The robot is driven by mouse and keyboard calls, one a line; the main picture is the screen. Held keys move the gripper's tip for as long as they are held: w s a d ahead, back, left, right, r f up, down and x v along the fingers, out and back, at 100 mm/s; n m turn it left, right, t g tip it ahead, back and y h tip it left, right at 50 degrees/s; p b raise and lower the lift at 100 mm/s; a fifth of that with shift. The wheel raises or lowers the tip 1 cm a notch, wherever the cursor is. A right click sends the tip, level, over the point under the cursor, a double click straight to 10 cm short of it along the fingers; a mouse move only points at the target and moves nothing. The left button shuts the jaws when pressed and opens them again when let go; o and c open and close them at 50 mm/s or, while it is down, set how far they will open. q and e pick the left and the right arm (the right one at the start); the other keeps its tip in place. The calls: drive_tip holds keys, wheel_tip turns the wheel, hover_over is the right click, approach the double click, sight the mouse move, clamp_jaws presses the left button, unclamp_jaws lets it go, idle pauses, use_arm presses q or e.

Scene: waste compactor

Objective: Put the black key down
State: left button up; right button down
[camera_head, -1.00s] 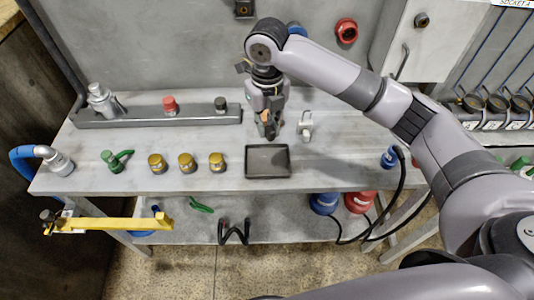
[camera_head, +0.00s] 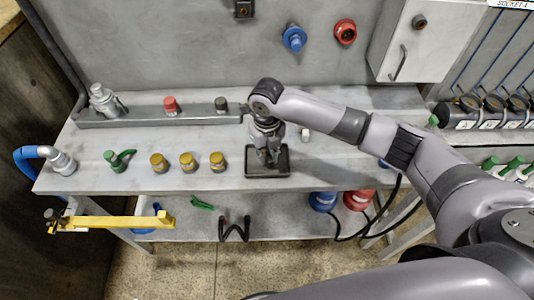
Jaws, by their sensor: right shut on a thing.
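My right gripper (camera_head: 268,162) points down over the dark shallow tray (camera_head: 255,174) near the front edge of the bench. Its fingers are shut on the black key, which is mostly hidden by the fingers and hard to tell from the dark tray. I cannot tell whether the key touches the tray floor. My left gripper is not in view.
The grey bench (camera_head: 215,140) holds several brass caps (camera_head: 188,162) and a green valve (camera_head: 118,160) left of the tray. A rail (camera_head: 150,118) with red and black knobs runs behind. A small white fitting (camera_head: 305,134) stands right of the gripper.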

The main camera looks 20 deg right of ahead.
drive_tip(key=c, duration=1.5)
unclamp_jaws()
drive_tip(key=shift+c, duration=0.2)
wheel_tip(320, 180, up, 12)
drive_tip(key=b, duration=0.2)
